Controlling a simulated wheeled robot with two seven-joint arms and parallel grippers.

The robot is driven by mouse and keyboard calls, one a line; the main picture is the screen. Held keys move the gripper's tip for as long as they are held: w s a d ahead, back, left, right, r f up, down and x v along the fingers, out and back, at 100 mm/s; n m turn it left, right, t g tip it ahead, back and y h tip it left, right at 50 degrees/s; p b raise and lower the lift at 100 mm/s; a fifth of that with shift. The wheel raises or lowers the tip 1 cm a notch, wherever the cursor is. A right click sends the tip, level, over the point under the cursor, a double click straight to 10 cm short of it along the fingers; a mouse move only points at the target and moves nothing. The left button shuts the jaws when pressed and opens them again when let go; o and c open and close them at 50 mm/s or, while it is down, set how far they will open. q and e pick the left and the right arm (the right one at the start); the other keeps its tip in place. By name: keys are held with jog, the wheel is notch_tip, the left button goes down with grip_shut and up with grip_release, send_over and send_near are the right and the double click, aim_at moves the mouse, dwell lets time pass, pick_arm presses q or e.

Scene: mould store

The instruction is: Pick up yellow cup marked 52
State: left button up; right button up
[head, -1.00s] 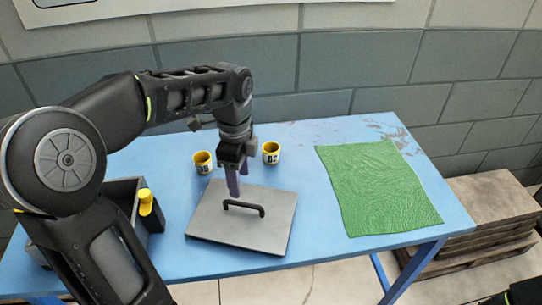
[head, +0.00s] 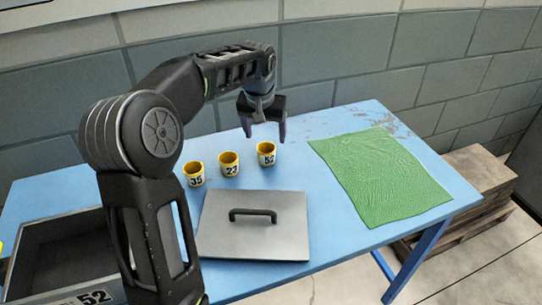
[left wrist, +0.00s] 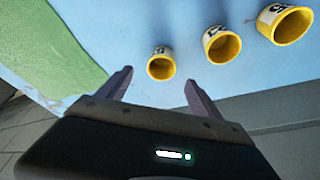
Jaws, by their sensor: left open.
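The yellow cup marked 52 (head: 266,155) stands upright on the blue table (head: 330,265), rightmost of three cups in a slanting row. In the left wrist view it is the leftmost cup (left wrist: 161,66). My left gripper (head: 265,135) is open and empty, fingers pointing down, just above and apparently slightly behind this cup. In the left wrist view the fingertips (left wrist: 157,78) lie on either side of the cup, with nothing held. Whether they reach down to its rim I cannot tell. My right gripper is out of view.
Yellow cups marked 23 (head: 229,164) and 35 (head: 194,175) stand to the left. A grey lid (head: 290,215) with a black handle lies in front. An open dark box (head: 30,228) labelled 52 is at left. A green cloth (head: 380,175) covers the table's right part.

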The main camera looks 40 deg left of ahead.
aim_at(266, 148)
pick_arm(q)
jog(key=shift+s, duration=0.1)
jog(key=x, duration=0.2)
jog(key=shift+a+f, duration=0.1)
jog(key=shift+f, duration=0.25)
jog(key=shift+f, duration=0.1)
jog(key=x, duration=0.5)
jog(key=shift+a, duration=0.1)
jog(key=shift+c, duration=0.5)
jog(key=c, duration=1.3)
